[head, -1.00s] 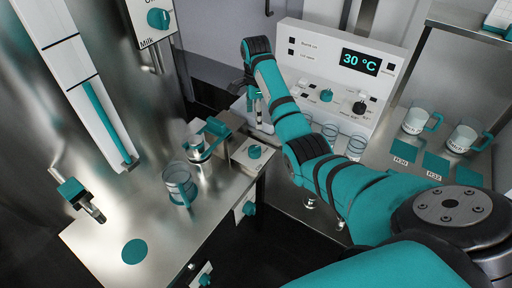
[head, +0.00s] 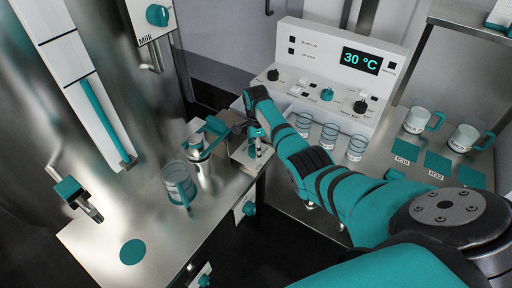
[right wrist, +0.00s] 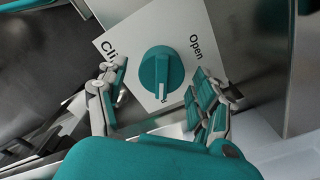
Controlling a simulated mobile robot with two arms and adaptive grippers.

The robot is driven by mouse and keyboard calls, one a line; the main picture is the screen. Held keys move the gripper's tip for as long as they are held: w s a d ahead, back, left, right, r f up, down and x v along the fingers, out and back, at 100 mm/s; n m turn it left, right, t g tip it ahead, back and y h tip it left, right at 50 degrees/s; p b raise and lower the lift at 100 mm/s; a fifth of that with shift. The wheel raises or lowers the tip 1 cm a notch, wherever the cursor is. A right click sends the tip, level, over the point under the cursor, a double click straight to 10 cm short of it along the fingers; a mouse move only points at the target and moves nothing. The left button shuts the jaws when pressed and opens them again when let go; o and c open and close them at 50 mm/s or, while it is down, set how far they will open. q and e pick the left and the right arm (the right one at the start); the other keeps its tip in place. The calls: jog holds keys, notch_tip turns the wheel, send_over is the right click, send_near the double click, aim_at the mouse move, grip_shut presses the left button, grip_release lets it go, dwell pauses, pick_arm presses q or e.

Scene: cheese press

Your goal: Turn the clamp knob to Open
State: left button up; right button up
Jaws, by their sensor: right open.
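The clamp knob (right wrist: 162,70) is a round teal knob with a raised grip on a white plate (right wrist: 128,36) in the right wrist view. The plate reads "Open" at the upper right, a partly hidden "Cl..." at the upper left, and a mostly hidden word at the bottom. The knob's white mark points down toward the bottom word. My right gripper (right wrist: 160,86) is open, one finger on each side of the knob, with visible gaps. In the head view my right gripper (head: 256,147) is over the plate and largely hides the knob. My left gripper is not seen.
A clear jug (head: 178,184) and a small metal vessel (head: 196,150) stand on the steel bench (head: 100,240) left of my gripper. A control panel (head: 318,60) reading 30 °C is behind. Several clear beakers (head: 329,136) stand before it, close to my right arm.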

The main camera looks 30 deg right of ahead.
jog(key=c, duration=1.2)
